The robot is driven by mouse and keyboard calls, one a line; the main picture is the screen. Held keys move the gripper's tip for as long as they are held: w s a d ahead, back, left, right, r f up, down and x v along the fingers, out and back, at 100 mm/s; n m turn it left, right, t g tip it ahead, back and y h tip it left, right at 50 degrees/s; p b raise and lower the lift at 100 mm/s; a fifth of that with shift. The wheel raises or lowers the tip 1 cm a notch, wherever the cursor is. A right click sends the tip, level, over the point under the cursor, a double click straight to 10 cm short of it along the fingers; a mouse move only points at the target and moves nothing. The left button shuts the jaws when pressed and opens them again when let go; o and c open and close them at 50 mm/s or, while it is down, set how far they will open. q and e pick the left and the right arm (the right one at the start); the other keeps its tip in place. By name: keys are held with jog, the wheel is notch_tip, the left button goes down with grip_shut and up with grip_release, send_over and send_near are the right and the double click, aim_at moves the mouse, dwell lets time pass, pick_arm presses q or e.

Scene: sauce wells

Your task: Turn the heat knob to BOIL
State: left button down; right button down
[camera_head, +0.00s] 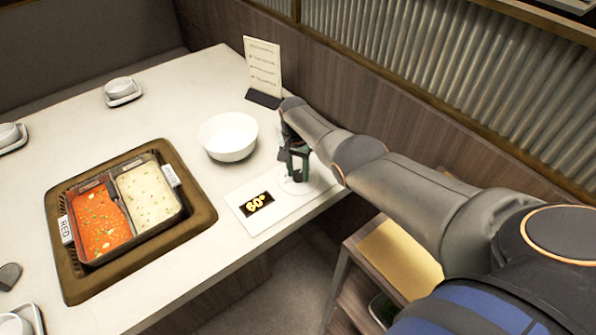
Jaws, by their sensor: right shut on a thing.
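A white control panel (240,219) lies on the table near its right edge. Its small black display (256,204) reads 60° in yellow. The heat knob sits at the panel's right end, on what looks like a pale round base (296,187). My right gripper (295,176) points down over it and is shut on the knob. The gripper hides most of the knob, so I cannot read its pointer or any BOIL mark. My left gripper is not in view.
A white bowl (229,137) stands close left of my right gripper. A menu card (263,69) stands behind it. A two-part pot (153,217) with red and pale broth sits in a brown surround (187,231). A wooden shelf unit (352,257) stands below my right arm.

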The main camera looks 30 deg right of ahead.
aim_at(297, 173)
dwell(0.4)
jog(key=shift+c, duration=1.9)
grip_release()
jog(key=shift+r, duration=0.1)
jog(key=r+p, duration=0.2)
jog(key=r, duration=0.1)
jog(key=r+p, duration=0.1)
jog(key=r, duration=0.2)
jog(key=shift+w+p, duration=0.2)
jog(key=shift+p, duration=0.2)
notch_tip(297, 173, up, 6)
jog(key=shift+a+r, duration=0.15)
jog(key=shift+r, duration=0.05)
jog(key=shift+w, duration=0.1)
